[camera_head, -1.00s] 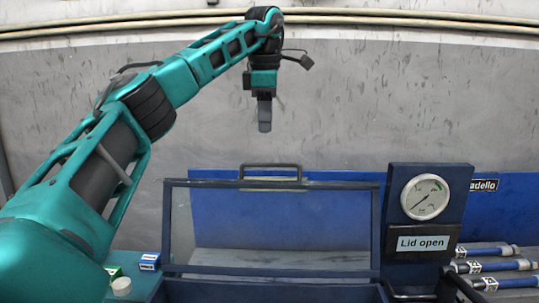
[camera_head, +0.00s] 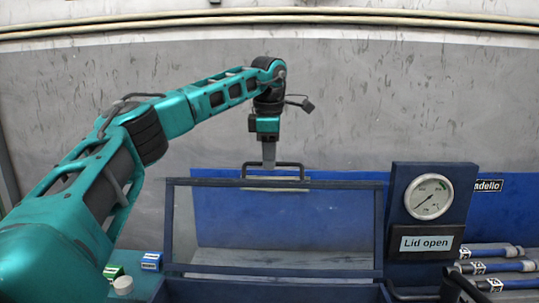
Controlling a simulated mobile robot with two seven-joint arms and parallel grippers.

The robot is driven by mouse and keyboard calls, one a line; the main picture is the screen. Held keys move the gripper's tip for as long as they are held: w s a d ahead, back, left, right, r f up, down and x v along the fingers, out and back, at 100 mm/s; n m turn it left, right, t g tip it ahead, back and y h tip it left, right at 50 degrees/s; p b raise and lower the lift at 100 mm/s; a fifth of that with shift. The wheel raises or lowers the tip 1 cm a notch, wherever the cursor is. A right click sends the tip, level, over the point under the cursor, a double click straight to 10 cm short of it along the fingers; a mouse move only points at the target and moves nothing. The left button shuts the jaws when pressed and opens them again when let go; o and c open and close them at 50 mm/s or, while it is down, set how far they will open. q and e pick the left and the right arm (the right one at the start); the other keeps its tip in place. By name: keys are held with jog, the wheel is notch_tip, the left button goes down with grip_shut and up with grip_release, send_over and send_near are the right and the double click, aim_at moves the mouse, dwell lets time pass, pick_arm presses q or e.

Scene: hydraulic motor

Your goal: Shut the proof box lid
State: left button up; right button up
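The proof box lid (camera_head: 270,183) stands raised, a dark blue frame around a clear pane. Its dark bar handle (camera_head: 301,172) is on the top edge. The blue proof box (camera_head: 270,291) is below, cut off by the bottom edge. A label beside it reads "Lid open". My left gripper (camera_head: 268,164) points down, its tip overlapping the handle's bar in the picture. I cannot tell if it touches. It shows edge-on, so its opening is unclear. My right gripper is not in view.
A pressure gauge (camera_head: 428,197) on a blue panel stands right of the lid. Several hose fittings (camera_head: 495,267) lie at the far right. A small blue box (camera_head: 151,261), a green box (camera_head: 113,271) and a white cap (camera_head: 123,285) are at lower left.

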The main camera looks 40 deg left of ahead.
pick_arm(q)
grip_shut()
dwell(0.5)
